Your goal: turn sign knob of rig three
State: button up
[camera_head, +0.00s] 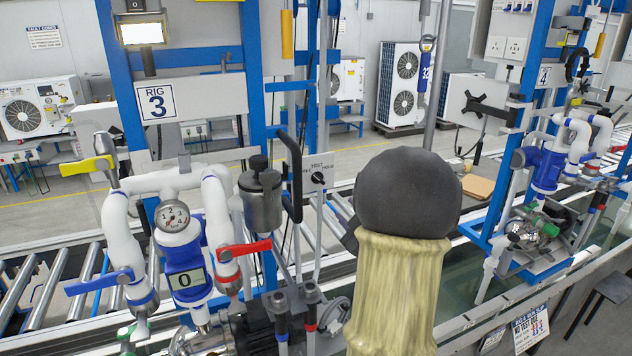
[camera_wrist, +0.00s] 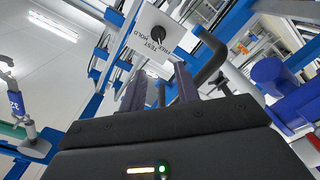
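The sign knob (camera_head: 318,177) is a small black knob on a white panel (camera_head: 321,164) beside the blue post of rig three. TEST and HOLD are legible on the panel; which mark the knob points at is not clear. In the wrist view the knob (camera_wrist: 157,35) shows on the tilted panel beyond my fingertips, roughly in line with the gap between them. My gripper (camera_wrist: 160,88) is open and empty, its two dark fingers apart and not touching the knob. In the head view my arm hides most of the gripper.
A black curved handle (camera_head: 293,170) stands just left of the panel and close to my fingers in the wrist view (camera_wrist: 212,62). A metal canister (camera_head: 262,200), red lever (camera_head: 245,248) and white pipes (camera_head: 118,225) are further left. Rig four's valves (camera_head: 548,165) stand right.

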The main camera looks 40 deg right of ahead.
jog(key=p, duration=0.8)
send_near(320, 180)
jog(key=x, duration=0.7)
jog(key=shift+w+r, duration=0.1)
jog(key=shift+w, duration=0.2)
jog(key=shift+w+d, duration=0.2)
jog(key=shift+w, duration=0.35)
grip_shut()
